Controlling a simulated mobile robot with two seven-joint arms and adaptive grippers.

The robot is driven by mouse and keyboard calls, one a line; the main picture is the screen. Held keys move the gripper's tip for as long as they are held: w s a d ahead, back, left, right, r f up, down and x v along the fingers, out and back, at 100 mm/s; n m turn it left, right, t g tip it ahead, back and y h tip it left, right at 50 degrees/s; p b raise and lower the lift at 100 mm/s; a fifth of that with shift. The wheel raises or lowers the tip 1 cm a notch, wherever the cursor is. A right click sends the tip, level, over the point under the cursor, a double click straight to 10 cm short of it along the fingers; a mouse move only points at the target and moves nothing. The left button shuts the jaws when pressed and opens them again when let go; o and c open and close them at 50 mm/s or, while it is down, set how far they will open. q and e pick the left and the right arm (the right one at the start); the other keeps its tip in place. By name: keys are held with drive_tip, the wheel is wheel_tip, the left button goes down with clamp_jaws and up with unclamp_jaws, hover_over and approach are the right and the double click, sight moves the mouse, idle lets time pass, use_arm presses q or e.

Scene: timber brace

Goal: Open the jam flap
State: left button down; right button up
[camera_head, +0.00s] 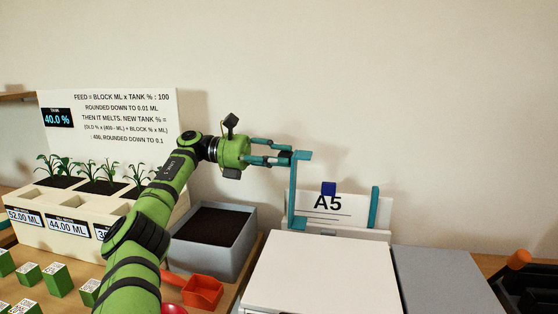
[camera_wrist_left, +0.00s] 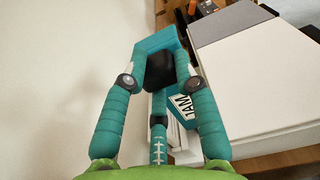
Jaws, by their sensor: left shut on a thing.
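A white machine with a flat top (camera_head: 320,270) stands on the table at the centre. The jam flap, a teal upright piece (camera_head: 293,195) with a bent top, rises at the left of its rear paper support. In the left wrist view a teal tab marked JAM (camera_wrist_left: 182,106) shows just beyond the fingers. My left gripper (camera_head: 288,154) is at the top of the teal piece and shut on it; the wrist view shows its fingers (camera_wrist_left: 163,65) either side of teal and dark parts. The flap's hinge is not clear. My right gripper is not in view.
A grey soil box (camera_head: 243,247), red scoop (camera_head: 203,291) and planter (camera_head: 60,235) lie left. A grey panel (camera_head: 440,275) and black device (camera_head: 530,288) are right.

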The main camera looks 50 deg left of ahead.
use_arm(q)
drive_tip(key=shift+a+r, duration=0.2)
drive_tip(key=shift+r, duration=0.25)
drive_tip(key=c, duration=1)
unclamp_jaws()
drive_tip(key=shift+c, duration=0.2)
drive_tip(key=shift+o, duration=1)
drive_tip(key=shift+w, duration=0.1)
drive_tip(key=shift+f, duration=0.2)
drive_tip(key=shift+d, duration=0.1)
drive_tip(key=shift+w+r, duration=0.15)
drive_tip(key=shift+r, duration=1.55)
wheel_tip(320, 180, up, 7)
drive_tip(key=shift+f, duration=0.15)
